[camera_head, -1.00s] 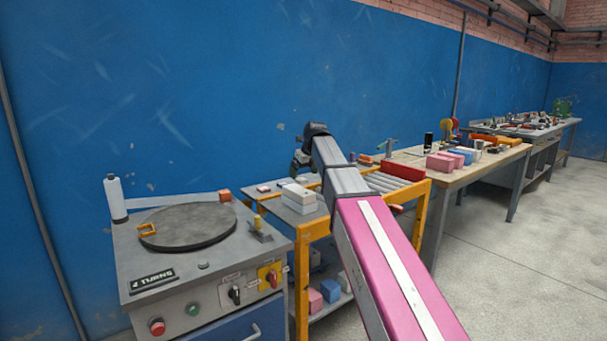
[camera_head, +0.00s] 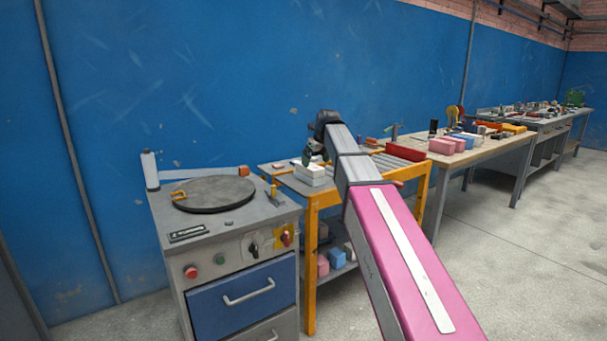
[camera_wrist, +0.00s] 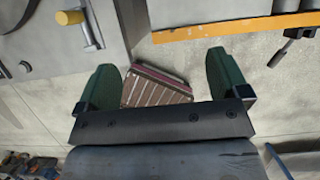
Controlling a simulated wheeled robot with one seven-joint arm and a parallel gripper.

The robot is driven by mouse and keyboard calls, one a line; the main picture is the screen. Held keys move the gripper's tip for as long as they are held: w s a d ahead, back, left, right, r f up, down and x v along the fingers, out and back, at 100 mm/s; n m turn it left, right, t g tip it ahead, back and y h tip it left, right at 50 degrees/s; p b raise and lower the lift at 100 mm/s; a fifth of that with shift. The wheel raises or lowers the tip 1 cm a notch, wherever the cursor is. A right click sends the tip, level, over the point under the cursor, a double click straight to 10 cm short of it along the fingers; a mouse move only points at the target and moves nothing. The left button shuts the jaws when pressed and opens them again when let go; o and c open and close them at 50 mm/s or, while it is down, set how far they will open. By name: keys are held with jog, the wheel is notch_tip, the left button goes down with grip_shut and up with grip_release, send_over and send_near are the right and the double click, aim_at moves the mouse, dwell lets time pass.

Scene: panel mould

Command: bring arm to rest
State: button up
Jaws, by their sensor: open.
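My gripper (camera_wrist: 161,85) shows in the wrist view with its two green fingers wide apart and nothing between them. Below it, on the pale floor, lies a brown slatted object (camera_wrist: 157,86) that I cannot name for certain. In the head view my arm reaches away over the orange-framed bench, and the gripper (camera_head: 308,158) is small and partly hidden by the wrist, near a stack of white and grey blocks (camera_head: 311,173). I cannot tell whether it touches them.
A grey cabinet with a round dark plate (camera_head: 214,194) stands at the left, with a white bottle (camera_head: 150,171) at its back. The orange-framed bench (camera_head: 311,260) is beside it. A wooden table (camera_head: 470,157) with pink blocks (camera_head: 441,146) stands to the right. The floor at the right is clear.

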jog(key=s+d+f+n+g, duration=0.1)
jog(key=s+d+f+n, duration=0.1)
jog(key=s+f+n, duration=0.35)
jog(key=s+d+f+n+h, duration=0.1)
jog(key=s+d+f+n, duration=0.15)
jog(key=f, duration=0.65)
jog(key=s+d+f+n+g, duration=0.1)
jog(key=s+d+f+n, duration=0.2)
jog(key=f+n, duration=0.35)
jog(key=s+d+f+n, duration=0.3)
jog(key=s+f+n, duration=0.4)
jog(key=s+f, duration=0.2)
jog(key=s+d+f+n+g+h, duration=0.1)
jog(key=s+d+f+n, duration=0.2)
jog(key=s+f+n, duration=0.4)
notch_tip(320, 180, down, 2)
jog(key=s, duration=0.3)
jog(key=shift+d, duration=0.25)
jog(key=shift+f, duration=0.1)
